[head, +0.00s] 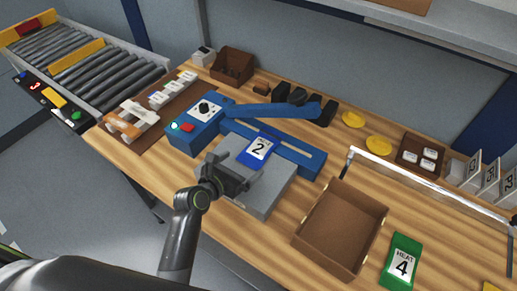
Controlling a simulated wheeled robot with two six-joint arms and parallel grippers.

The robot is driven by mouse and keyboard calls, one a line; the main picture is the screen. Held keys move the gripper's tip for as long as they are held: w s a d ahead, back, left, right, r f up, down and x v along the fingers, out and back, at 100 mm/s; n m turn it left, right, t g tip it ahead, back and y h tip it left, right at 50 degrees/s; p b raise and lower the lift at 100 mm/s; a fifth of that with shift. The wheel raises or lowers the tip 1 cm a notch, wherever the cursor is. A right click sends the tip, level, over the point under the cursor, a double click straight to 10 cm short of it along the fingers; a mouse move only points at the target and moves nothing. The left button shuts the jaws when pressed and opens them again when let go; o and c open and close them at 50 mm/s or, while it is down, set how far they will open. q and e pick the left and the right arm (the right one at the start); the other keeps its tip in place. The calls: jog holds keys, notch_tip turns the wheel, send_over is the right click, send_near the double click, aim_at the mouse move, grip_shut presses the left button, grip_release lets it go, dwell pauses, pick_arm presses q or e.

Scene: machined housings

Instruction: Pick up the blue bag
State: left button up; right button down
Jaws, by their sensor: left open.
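The blue bag (267,144) has a white label with a 2. It lies on the grey plate (266,196) in front of a blue machine (205,128) with a long arm. My left gripper (238,177) is over the left part of the grey plate, just below and left of the blue bag in the picture. It is open, with nothing seen between its fingers. Whether it touches the bag cannot be told. My right gripper is not in view.
Yellow discs (378,145) and a small parts box (421,157) lie at the back. A roller conveyor (85,75) is at the far left.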

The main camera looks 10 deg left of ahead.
aim_at(256, 152)
pick_arm(q)
jog(key=shift+x, duration=1.6)
jog(key=shift+w+d+p, duration=0.2)
jog(key=shift+w+p, duration=0.1)
jog(key=shift+w, duration=0.1)
jog(key=shift+x, duration=2.2)
jog(key=shift+a+r, duration=0.1)
jog(key=c, duration=1.2)
